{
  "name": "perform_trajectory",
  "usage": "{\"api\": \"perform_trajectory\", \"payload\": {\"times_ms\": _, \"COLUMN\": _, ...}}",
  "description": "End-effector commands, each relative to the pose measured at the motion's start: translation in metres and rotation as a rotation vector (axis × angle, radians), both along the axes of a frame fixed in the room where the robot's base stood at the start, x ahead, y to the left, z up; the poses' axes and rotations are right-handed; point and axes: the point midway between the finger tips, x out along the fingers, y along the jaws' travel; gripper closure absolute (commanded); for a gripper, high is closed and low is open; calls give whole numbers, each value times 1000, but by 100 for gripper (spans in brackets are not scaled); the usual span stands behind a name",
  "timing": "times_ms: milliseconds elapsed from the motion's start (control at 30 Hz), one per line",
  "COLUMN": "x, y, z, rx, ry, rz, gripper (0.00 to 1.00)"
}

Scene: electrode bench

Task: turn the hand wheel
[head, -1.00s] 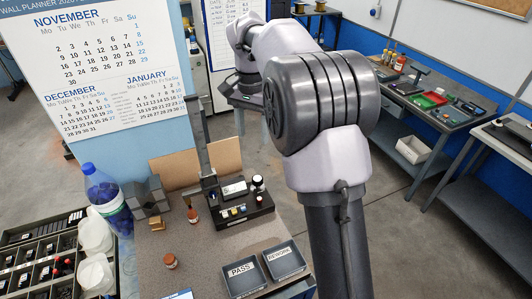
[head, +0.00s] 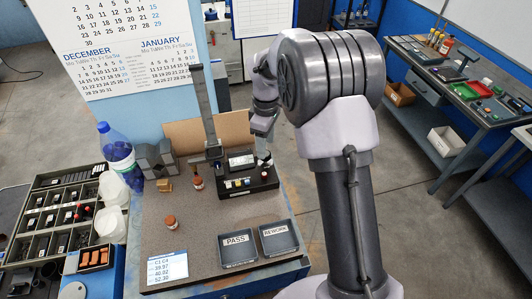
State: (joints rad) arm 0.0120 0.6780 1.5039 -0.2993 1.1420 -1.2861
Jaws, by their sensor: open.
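A black bench fixture (head: 254,184) with a pale display (head: 241,160) and small coloured buttons stands at the back of the workbench, beside a tall grey column (head: 206,108). I cannot make out a hand wheel for certain. A small round white-and-black part showed at the fixture's right end earlier; my gripper now mostly covers that spot. My gripper (head: 264,161) points down over the fixture's right end. It is open, and nothing shows in it. Whether it touches the round part is too small to tell.
PASS (head: 237,263) and REWORK (head: 279,250) trays lie at the bench's front right. A blue bottle (head: 119,155) and a parts rack (head: 62,222) stand left of the bench. The middle is clear.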

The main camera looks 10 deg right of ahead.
Motion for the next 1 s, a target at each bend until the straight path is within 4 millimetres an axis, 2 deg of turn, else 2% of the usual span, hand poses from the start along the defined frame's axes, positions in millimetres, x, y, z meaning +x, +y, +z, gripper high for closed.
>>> {"api": "perform_trajectory", "payload": {"times_ms": 100, "x": 0, "y": 0, "z": -21, "rx": -1, "ry": 1, "rz": 1, "gripper": 47}}
{"api": "perform_trajectory", "payload": {"times_ms": 200, "x": 0, "y": 0, "z": -31, "rx": -1, "ry": 1, "rz": 0, "gripper": 47}}
{"api": "perform_trajectory", "payload": {"times_ms": 500, "x": 0, "y": 0, "z": -35, "rx": -1, "ry": -1, "rz": -1, "gripper": 47}}
{"api": "perform_trajectory", "payload": {"times_ms": 567, "x": 0, "y": 0, "z": -35, "rx": -1, "ry": -1, "rz": -1, "gripper": 55}}
{"api": "perform_trajectory", "payload": {"times_ms": 800, "x": 0, "y": 0, "z": -34, "rx": -1, "ry": -1, "rz": -1, "gripper": 100}}
{"api": "perform_trajectory", "payload": {"times_ms": 1000, "x": 0, "y": 0, "z": -34, "rx": -1, "ry": -1, "rz": -10, "gripper": 100}}
